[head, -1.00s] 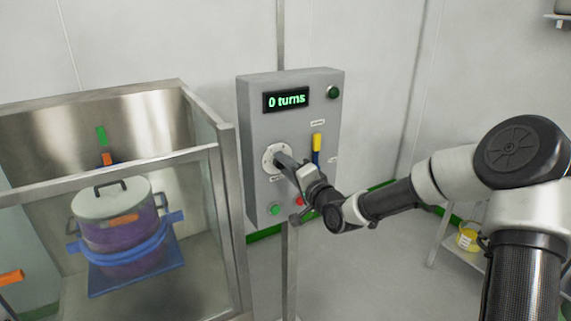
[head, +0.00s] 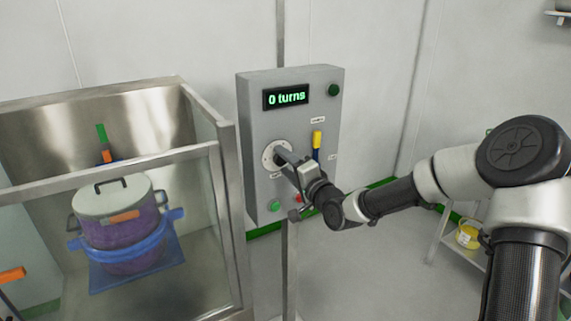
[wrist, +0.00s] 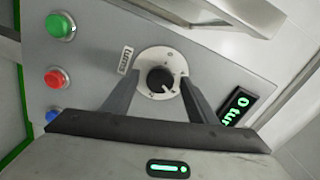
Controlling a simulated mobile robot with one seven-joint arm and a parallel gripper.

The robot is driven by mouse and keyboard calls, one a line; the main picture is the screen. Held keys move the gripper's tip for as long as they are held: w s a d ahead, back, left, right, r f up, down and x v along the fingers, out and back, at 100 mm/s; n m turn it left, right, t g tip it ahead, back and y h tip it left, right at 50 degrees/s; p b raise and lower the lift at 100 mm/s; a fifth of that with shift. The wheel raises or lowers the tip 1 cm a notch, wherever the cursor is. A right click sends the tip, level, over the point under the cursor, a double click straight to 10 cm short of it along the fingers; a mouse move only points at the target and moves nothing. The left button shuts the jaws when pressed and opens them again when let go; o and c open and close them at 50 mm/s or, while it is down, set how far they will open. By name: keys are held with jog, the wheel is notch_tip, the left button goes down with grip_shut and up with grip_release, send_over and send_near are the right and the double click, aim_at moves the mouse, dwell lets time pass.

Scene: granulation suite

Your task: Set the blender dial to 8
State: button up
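The blender dial is a round white plate (head: 269,158) with a black knob (wrist: 158,79) at its centre, on the grey control box (head: 258,120). A "turns" label is beside it in the wrist view. The display (head: 287,97) reads "0 turns". My gripper (wrist: 160,84) faces the dial, one finger on each side of the knob. Gaps show between the fingers and knob, so it is open. In the head view my gripper (head: 284,158) hides part of the dial.
The box carries green (wrist: 60,25), red (wrist: 56,78) and blue (wrist: 53,114) buttons, a dark green button (head: 334,90) and a yellow-blue lever (head: 317,143) close to my gripper. Left is a clear-fronted metal enclosure (head: 228,210) holding a lidded purple pot (head: 118,222).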

jog(key=shift+s, duration=0.1)
jog(key=p+v, duration=0.1)
jog(key=v, duration=1.6)
jog(key=shift+s+d, duration=0.1)
